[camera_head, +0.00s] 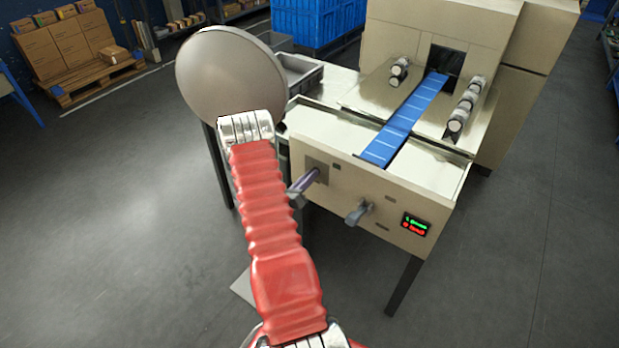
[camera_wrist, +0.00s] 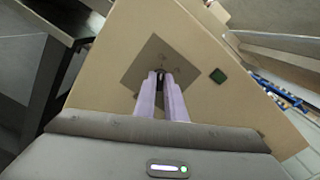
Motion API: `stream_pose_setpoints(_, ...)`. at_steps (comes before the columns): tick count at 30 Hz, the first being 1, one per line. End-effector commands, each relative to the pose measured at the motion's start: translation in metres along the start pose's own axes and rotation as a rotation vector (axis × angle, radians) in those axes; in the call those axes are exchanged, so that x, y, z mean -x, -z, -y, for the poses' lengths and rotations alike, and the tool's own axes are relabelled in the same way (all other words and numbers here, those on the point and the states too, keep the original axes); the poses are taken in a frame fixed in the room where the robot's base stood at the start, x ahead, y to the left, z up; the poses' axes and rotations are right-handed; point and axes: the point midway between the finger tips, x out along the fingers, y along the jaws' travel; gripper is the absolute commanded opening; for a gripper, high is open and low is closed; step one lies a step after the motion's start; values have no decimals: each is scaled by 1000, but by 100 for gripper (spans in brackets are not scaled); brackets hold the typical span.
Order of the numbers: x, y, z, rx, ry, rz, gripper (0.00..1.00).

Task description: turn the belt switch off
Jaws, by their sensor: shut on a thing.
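The beige wrapper housing (camera_head: 385,195) has a square grey switch plate (camera_head: 317,164) on its front. The same plate (camera_wrist: 141,83) shows in the wrist view, tilted in the picture. My gripper (camera_head: 313,177) reaches this plate with its pale purple fingers. In the wrist view the fingers (camera_wrist: 161,80) are close together, shut on the small dark belt switch (camera_wrist: 160,75) at the plate's middle. The switch is mostly hidden by the fingers, and its exact setting cannot be made out. A small dark green indicator (camera_wrist: 218,76) sits beside the plate and looks unlit.
A grey lever (camera_head: 358,212) sticks out of the same front, right of the plate. A display (camera_head: 416,224) with green and red text is farther right. A blue belt (camera_head: 405,122) runs on top. Open floor (camera_head: 130,210) lies to the left.

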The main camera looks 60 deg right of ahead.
Motion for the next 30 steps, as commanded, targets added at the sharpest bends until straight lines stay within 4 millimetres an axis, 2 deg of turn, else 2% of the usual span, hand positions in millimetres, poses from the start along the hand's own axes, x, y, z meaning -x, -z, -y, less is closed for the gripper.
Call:
stream_pose_setpoints(15,1,0,-2,27,-5,1,0)
stream_pose_setpoints(16,1,0,-2,27,-5,1,12)
stream_pose_setpoints(23,0,0,-1,26,-3,1,28)
stream_pose_setpoints(30,0,0,-1,26,-2,0,29)
